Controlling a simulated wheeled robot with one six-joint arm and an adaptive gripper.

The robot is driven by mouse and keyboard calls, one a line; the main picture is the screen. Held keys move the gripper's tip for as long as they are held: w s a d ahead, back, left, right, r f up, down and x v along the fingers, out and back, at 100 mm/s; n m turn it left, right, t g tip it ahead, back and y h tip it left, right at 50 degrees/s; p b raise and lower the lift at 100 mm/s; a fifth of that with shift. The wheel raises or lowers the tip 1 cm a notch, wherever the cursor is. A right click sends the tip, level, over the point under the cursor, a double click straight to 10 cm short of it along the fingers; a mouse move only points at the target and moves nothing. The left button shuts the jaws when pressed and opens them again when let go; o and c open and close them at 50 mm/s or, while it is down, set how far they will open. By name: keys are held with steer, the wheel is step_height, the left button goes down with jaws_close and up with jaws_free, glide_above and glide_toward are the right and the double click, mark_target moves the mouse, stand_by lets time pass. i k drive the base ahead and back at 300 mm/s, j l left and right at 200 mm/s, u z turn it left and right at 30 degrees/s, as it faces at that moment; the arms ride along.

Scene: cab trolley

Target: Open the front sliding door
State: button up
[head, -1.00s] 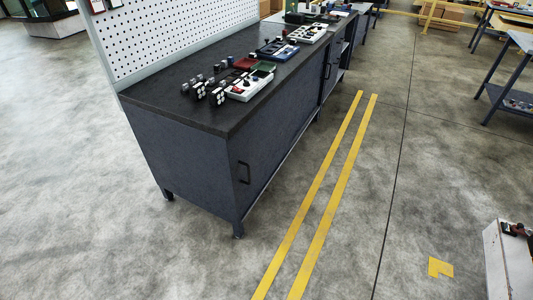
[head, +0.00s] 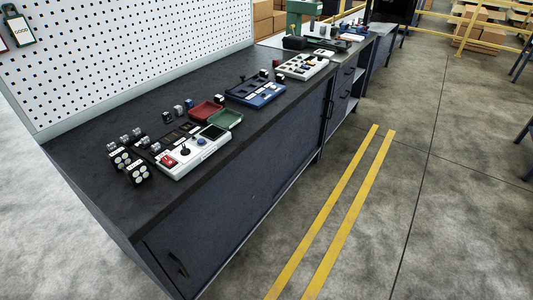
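The dark blue workbench cabinet (head: 133,223) stands at the left and middle of the head view. Its front sliding door (head: 232,205) is a long dark blue panel under the black worktop, and it looks shut. A black handle (head: 178,265) sits at the near end of the front, low in the view. Another dark upright handle (head: 329,108) shows at the far end of the front. My gripper is not in view.
Control boxes (head: 195,150), small trays and switches lie on the worktop (head: 105,185). A white pegboard (head: 120,50) rises behind it. Two yellow floor lines (head: 340,205) run along the front. The grey floor to the right is clear.

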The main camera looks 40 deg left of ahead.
mark_target(191, 247)
steer(key=i, duration=1.7)
steer(key=i+l+u, duration=0.1)
steer(key=i, duration=1.6)
steer(key=u, duration=0.4)
steer(key=i+u, duration=0.1)
steer(key=u, duration=0.35)
steer(key=l+u, duration=0.15)
steer(key=u, duration=0.25)
steer(key=i+u, duration=0.1)
steer(key=u, duration=2.75)
